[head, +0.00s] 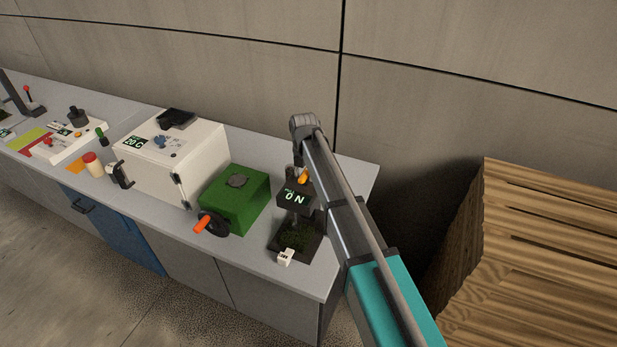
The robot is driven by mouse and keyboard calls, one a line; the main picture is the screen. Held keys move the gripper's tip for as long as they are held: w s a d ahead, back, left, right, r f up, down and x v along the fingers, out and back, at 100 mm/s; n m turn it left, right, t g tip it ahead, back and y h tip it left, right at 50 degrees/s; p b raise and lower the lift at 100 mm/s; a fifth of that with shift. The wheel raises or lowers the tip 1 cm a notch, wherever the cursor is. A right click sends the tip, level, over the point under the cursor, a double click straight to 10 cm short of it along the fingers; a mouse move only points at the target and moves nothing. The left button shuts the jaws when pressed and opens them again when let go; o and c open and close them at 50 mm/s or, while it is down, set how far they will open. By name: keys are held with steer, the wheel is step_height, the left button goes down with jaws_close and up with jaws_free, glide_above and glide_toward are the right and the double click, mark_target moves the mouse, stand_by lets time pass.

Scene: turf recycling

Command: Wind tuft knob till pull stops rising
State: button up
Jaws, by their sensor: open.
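The tuft tester stands near the right end of the bench. Its dark head with a display reading "0 N" (295,197) sits above a dark base holding a green turf patch (292,236). An orange knob (304,176) is on top of the head, right beside my arm. My arm reaches in from the lower right, and its far joint is above and behind the tester. My gripper cannot be made out; the arm hides that area. I cannot tell whether anything touches the knob.
A small white tag (286,257) is at the tester's front. Left of it are a green box (236,199) with an orange-handled crank (207,223) and a white oven-like box (172,155) reading "20 C". A slatted wooden stack (540,250) stands right of the bench.

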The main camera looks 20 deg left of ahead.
steer(key=shift+c, duration=0.3)
jaws_close()
steer(key=shift+d, duration=0.45)
steer(key=shift+a, duration=0.25)
steer(key=shift+a+m, duration=0.1)
steer(key=shift+m, duration=0.2)
